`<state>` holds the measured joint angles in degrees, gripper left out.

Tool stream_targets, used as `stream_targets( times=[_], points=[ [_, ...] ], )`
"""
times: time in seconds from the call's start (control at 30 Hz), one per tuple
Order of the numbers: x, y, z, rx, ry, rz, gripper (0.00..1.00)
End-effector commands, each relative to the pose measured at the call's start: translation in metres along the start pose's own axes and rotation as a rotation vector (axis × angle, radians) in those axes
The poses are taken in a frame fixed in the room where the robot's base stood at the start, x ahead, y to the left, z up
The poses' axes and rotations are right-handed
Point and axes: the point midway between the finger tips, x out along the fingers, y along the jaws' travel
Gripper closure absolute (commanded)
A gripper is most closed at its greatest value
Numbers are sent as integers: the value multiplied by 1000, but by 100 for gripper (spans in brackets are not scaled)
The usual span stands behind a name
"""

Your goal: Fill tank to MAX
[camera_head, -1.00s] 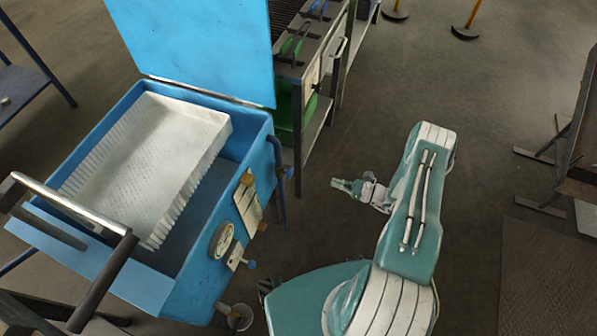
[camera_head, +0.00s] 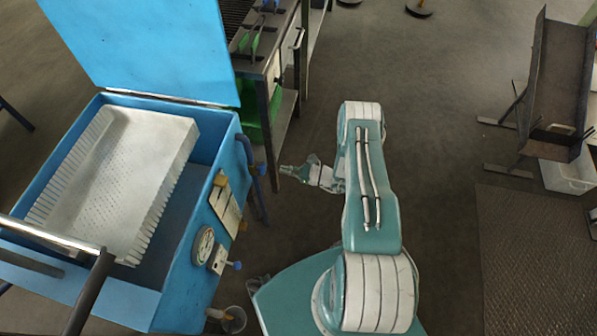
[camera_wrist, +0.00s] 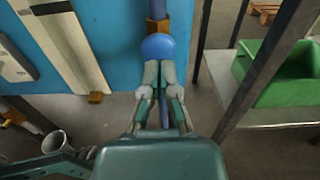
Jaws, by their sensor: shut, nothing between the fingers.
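The blue tank (camera_head: 175,245) stands at left in the head view with its lid (camera_head: 140,50) raised. A pale level plate (camera_head: 226,207) is on its side; it also shows in the wrist view (camera_wrist: 65,45), with lettering only partly legible. A vertical blue pipe with a round blue valve knob (camera_head: 258,170) is at the tank's right corner. My gripper (camera_head: 283,169) is right of the knob in the head view. In the wrist view my gripper (camera_wrist: 162,68) is shut and empty, its fingertips just before the blue knob (camera_wrist: 158,47). I cannot tell whether they touch. The liquid level is unclear.
A white perforated basket (camera_head: 120,180) sits inside the tank. A round gauge (camera_head: 203,248) and a small blue-handled valve (camera_head: 236,265) are below the plate. A metal bench (camera_head: 285,110) stands behind, with a green bin (camera_wrist: 275,70).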

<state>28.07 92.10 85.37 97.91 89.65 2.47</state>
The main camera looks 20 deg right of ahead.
Motion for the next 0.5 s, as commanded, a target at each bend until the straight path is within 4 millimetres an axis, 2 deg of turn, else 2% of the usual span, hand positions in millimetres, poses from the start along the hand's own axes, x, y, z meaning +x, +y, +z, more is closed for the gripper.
stream_targets(
  times=[0.03,0.2,0.33,0.5],
  points=[
    [10,1,0,-1,0,5,100],
    [36,1,0,-1,0,3,100],
    [46,0,0,0,-1,1,100],
    [49,0,0,0,-1,0,100]
  ],
)
